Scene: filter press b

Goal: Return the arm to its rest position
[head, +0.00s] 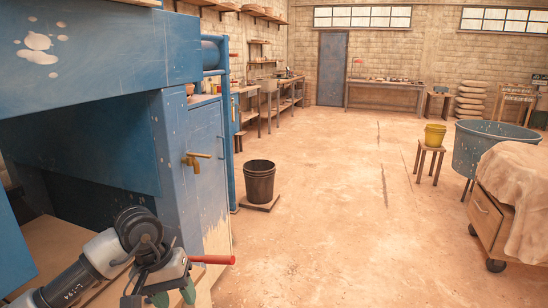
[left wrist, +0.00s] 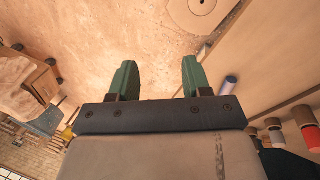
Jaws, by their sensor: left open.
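My left arm comes in from the lower left of the head view, in front of the blue press frame (head: 100,60). My left gripper (head: 172,297) is low in that view, its green fingers partly cut off by the bottom edge. In the left wrist view, the two green fingers (left wrist: 157,82) stand wide apart with nothing between them, only floor beyond. A red handle (head: 212,260) sticks out to the right just behind the gripper; its other end is hidden, and I cannot tell if they touch. My right gripper is not in view.
A brass valve (head: 195,160) sits on the blue cabinet (head: 205,135). A black bucket (head: 259,182) stands on the floor beyond. The middle floor is clear.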

